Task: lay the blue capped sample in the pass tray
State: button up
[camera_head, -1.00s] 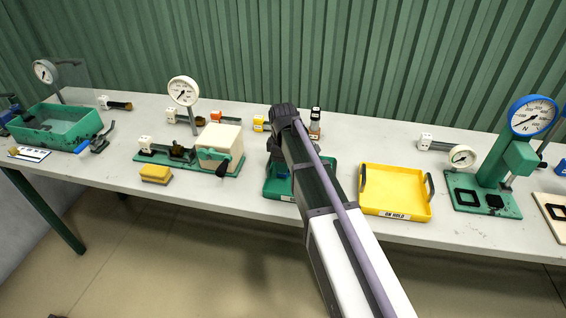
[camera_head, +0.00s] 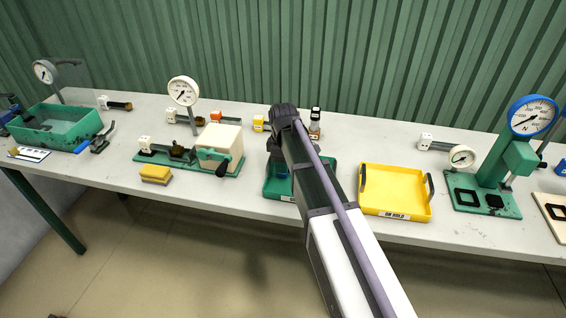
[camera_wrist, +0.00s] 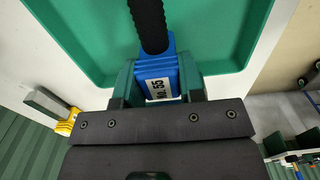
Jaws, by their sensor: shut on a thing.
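The blue capped sample (camera_wrist: 162,68) is a black ribbed hose piece with a blue end cap labelled "No. 55". In the wrist view my gripper (camera_wrist: 160,88) is shut on the cap, and the black hose points away over a green tray (camera_wrist: 95,50). In the head view my gripper (camera_head: 279,166) is over this green tray (camera_head: 327,186), left of the yellow tray. My arm hides much of the tray, and its front label is mostly covered. I cannot tell whether the sample touches the tray floor.
A yellow tray (camera_head: 396,192) marked "ON HOLD" stands just right. A green gauge stand (camera_head: 488,185) is farther right. A clamp fixture with a cream block (camera_head: 219,147) and a yellow sponge (camera_head: 156,174) are to the left.

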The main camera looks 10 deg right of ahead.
jog(key=shift+f+b, duration=0.55)
jog(key=shift+f, duration=0.05)
dwell(0.3)
jog(key=o, duration=1.1)
jog(key=shift+r, duration=0.1)
jog(key=shift+r+p, duration=3.95)
jog(key=shift+p, duration=0.1)
notch_tip(320, 180, up, 11)
jog(key=p, duration=1.1)
